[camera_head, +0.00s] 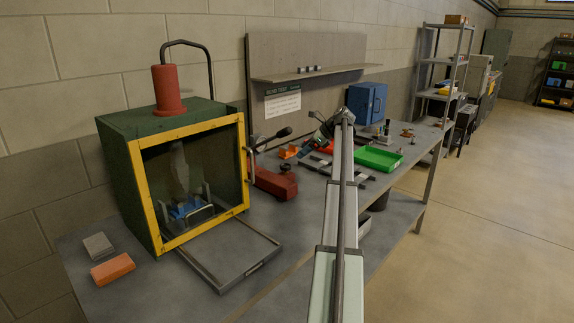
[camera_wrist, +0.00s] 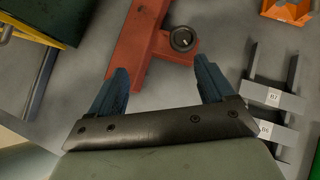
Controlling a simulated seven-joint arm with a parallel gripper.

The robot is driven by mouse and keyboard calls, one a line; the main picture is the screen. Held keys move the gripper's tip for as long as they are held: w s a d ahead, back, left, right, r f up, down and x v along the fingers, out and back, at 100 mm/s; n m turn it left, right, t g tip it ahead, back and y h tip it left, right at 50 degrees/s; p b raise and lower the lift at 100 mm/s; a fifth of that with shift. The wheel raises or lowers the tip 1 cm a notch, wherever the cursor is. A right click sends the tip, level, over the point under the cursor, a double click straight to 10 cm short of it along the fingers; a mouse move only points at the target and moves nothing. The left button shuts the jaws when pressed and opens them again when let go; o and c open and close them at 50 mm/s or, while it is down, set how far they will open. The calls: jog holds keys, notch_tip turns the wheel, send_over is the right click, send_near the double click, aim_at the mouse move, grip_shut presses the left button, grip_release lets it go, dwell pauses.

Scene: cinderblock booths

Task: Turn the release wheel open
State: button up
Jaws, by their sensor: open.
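A red pump-like body (camera_head: 272,182) with a long lever lies on the bench right of the green box. It shows from above in the wrist view (camera_wrist: 138,45). A small dark round knob with a pale centre (camera_wrist: 183,39), apparently the release wheel, sits on the red body's side block; it also shows small in the head view (camera_head: 286,168). My gripper (camera_wrist: 161,68) is open with blue fingers and nothing between the fingertips. The knob lies beyond the fingertips, nearer the right finger. I cannot tell the height gap. The wheel's turned position cannot be read.
A green box with a yellow frame (camera_head: 160,241) stands at left, a grey frame (camera_head: 262,266) lying before it. Grey brackets (camera_wrist: 272,97) and an orange holder (camera_wrist: 287,10) lie right of the red body. A green tray (camera_head: 378,158) and blue cabinet (camera_head: 366,103) stand farther back.

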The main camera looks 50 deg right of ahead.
aim_at(285, 165)
jog(key=w+f+m, duration=0.1)
jog(key=w+f, duration=0.4)
jog(key=w+f+m+h, duration=0.1)
jog(key=w+f, duration=0.3)
jog(key=w, duration=0.1)
jog(key=shift+w+d+f+t, duration=0.1)
jog(key=shift+f+t, duration=0.2)
jog(key=shift+f, duration=0.1)
jog(key=c, duration=1.1)
jog(key=shift+o, duration=0.2)
